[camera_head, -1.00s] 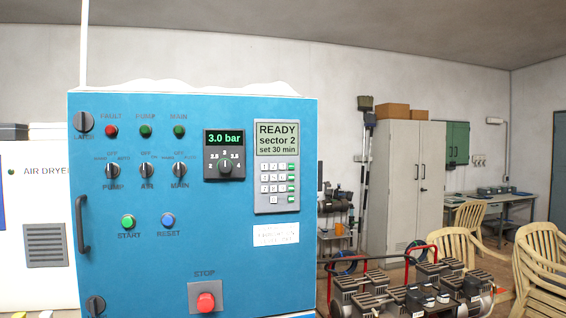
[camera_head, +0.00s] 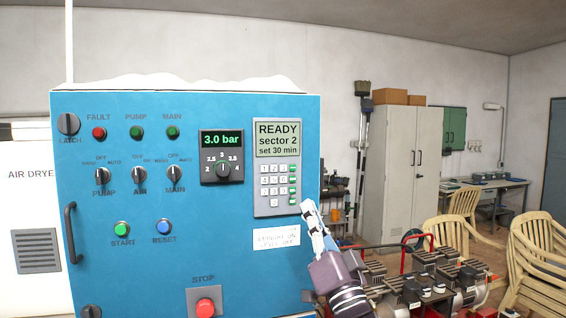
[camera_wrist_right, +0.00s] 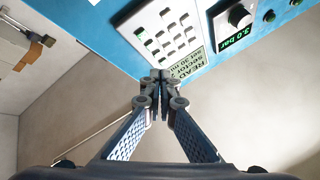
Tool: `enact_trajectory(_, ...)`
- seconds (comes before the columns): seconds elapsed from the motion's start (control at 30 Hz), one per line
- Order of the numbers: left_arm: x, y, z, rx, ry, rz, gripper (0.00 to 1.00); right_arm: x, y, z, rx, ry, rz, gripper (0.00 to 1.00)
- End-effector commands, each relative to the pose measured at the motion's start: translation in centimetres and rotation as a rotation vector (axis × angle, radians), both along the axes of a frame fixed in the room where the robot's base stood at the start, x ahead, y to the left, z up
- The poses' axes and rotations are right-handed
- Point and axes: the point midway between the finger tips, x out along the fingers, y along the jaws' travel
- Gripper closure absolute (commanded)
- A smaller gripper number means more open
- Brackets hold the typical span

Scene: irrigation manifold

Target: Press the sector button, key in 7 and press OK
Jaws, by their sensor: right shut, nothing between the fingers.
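The keypad panel (camera_head: 279,168) is on the upper right of the blue cabinet door (camera_head: 130,265). Its screen (camera_head: 279,139) reads READY, sector 2, set 30 min. Below are small pale keys (camera_head: 274,180) and a right-hand column of green buttons (camera_head: 293,179); their labels are too small to read. My right gripper (camera_head: 308,206) is shut and empty, at the panel's lower right, by the cabinet's right edge. In the right wrist view the shut fingertips (camera_wrist_right: 160,78) show in front of the keypad panel (camera_wrist_right: 172,35), apparently apart from the keys. My left gripper is not in view.
A pressure display (camera_head: 222,139) reads 3.0 bar above a knob (camera_head: 223,168). A red STOP button (camera_head: 205,307) is low on the door, with a handle (camera_head: 71,233) at left. Compressors (camera_head: 435,275) and chairs (camera_head: 540,250) stand at right.

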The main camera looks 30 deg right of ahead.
Motion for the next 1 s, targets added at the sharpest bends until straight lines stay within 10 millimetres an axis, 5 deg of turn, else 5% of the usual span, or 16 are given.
enact_trajectory(0.1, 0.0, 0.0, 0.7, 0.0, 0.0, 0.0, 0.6, -2.4, 0.4, 4.2, 0.005, -0.08, 0.018, 1.0)
enact_trajectory(0.3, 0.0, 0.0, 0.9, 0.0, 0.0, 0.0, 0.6, -4.6, 0.9, 7.3, 0.01, -0.146, 0.037, 1.0)
enact_trajectory(0.77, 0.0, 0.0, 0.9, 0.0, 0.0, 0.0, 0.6, -4.8, 0.9, 7.6, 0.01, -0.156, 0.04, 1.0)
enact_trajectory(1.0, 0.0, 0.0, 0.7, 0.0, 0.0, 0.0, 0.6, -2.6, 0.3, 7.6, 0.012, -0.156, 0.039, 1.0)
